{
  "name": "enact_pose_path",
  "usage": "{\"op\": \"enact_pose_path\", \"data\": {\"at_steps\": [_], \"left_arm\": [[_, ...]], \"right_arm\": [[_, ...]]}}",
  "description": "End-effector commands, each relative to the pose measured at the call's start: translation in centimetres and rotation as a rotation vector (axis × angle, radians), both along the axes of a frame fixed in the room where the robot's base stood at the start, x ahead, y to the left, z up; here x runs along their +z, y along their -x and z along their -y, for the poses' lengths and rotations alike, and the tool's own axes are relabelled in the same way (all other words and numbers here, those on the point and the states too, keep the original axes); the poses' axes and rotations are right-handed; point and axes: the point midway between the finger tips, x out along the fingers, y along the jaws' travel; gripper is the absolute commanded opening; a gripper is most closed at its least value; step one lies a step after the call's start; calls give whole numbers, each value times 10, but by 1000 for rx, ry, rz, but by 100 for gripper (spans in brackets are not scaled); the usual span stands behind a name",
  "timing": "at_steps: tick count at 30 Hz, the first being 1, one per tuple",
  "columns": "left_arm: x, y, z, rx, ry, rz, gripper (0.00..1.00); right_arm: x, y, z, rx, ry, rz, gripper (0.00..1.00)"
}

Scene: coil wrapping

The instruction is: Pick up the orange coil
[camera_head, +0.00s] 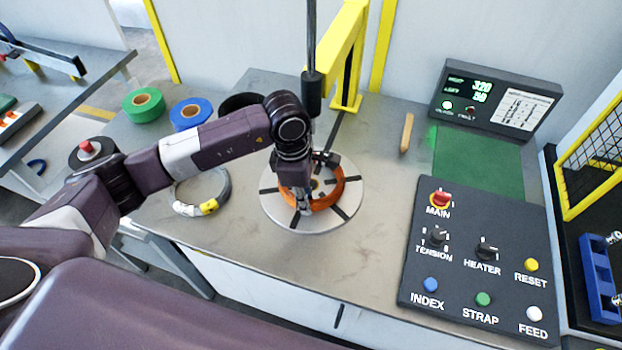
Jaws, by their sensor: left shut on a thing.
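The orange coil (339,187) is a ring lying on the round, light grey turntable (350,212) with dark radial slots. My left arm comes in from the left, and its gripper (304,207) points down at the coil's near left side. The left gripper is shut on the coil's band. The arm and gripper hide part of the coil's left side. I cannot tell any gap between coil and turntable. My right gripper is not in view.
A yellow post (352,70) and a hanging dark rod (312,90) stand close behind the gripper. A grey coil (222,200), green roll (143,105) and blue roll (190,113) lie left. A control panel (470,265) and green mat (480,160) occupy the right.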

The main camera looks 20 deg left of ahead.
Motion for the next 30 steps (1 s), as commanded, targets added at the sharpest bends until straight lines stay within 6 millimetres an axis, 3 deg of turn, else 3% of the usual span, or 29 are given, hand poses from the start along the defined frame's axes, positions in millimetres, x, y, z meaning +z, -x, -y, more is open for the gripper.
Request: {"op": "enact_pose_path", "data": {"at_steps": [19,30], "left_arm": [[12,-3,2,-2,6,8,0],[67,-4,1,-2,6,13,0]], "right_arm": [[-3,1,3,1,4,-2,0],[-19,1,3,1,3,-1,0]]}}
